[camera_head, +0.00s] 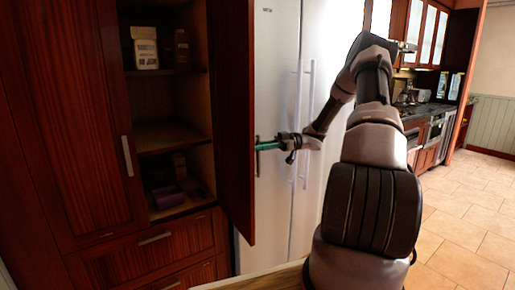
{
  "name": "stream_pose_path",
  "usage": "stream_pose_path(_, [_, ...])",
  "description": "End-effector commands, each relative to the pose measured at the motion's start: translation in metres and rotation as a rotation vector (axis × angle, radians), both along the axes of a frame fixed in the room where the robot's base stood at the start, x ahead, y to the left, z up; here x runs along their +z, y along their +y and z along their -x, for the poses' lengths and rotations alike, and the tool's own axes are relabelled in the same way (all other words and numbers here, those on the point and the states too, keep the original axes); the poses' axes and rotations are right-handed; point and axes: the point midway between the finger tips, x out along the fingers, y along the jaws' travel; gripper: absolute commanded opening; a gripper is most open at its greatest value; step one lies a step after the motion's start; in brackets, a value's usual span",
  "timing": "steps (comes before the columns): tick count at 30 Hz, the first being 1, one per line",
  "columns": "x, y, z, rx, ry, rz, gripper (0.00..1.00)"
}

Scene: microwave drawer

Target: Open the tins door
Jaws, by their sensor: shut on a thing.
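The dark reddish wooden door (232,110) of the tall cabinet stands swung open, seen nearly edge-on. Behind it to the left, the open compartment shows shelves (168,139) with packages on them. My gripper (262,146) is at the outer face of the door, on its right side, at about mid-height. It is shut on the door's handle (257,158), of which only a small part shows. The door's face hides from this side. My arm reaches in from the right.
A white fridge (275,70) with long vertical handles stands just right of the open door. A closed cabinet door (75,130) is on the left, with drawers (150,250) below. A light surface edge (262,279) shows at the bottom. Tiled floor (462,215) is clear on the right.

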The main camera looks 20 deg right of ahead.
Motion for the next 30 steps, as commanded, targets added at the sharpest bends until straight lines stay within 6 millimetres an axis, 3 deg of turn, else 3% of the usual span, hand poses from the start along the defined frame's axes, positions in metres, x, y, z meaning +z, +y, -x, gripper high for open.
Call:
stream_pose_path(2, [0.001,0.000,-0.001,-0.002,-0.001,-0.001,0.00])
stream_pose_path(3, [0.001,0.000,-0.001,-0.002,-0.002,-0.001,0.39])
stream_pose_path(4, [0.001,0.000,-0.001,-0.002,-0.002,-0.001,0.50])
stream_pose_path(5, [0.001,0.000,-0.001,-0.002,-0.001,-0.001,0.53])
stream_pose_path(17, [0.001,-0.007,-0.001,-0.003,-0.002,-0.001,0.53])
stream_pose_path(30, [0.000,-0.088,-0.007,-0.004,-0.003,-0.001,0.53])
